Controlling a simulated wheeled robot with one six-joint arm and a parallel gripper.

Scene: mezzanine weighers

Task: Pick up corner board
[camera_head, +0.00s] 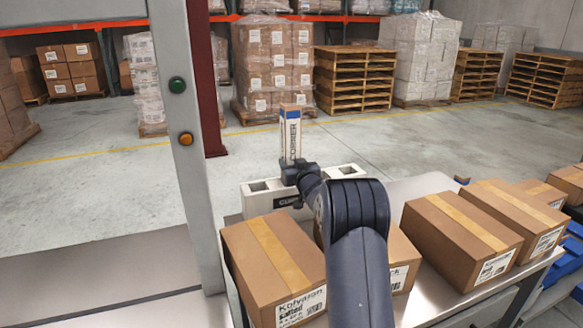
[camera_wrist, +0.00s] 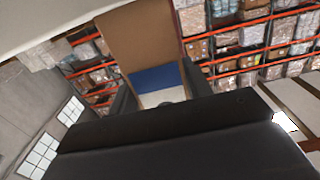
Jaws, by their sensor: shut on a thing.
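In the wrist view the corner board (camera_wrist: 140,45) rises between the fingers, showing brown, blue and white surfaces. My gripper (camera_wrist: 155,95) hides its lower end there. My arm hides part of the table behind it.
Sealed brown cartons (camera_head: 270,265) and (camera_head: 465,230) stand on the metal table (camera_head: 420,185). A white hollow block (camera_head: 265,200) lies behind my gripper. A grey post (camera_head: 180,110) with green and orange buttons stands left. Wrapped pallets (camera_head: 272,65) and wooden pallets (camera_head: 353,80) stand beyond open floor.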

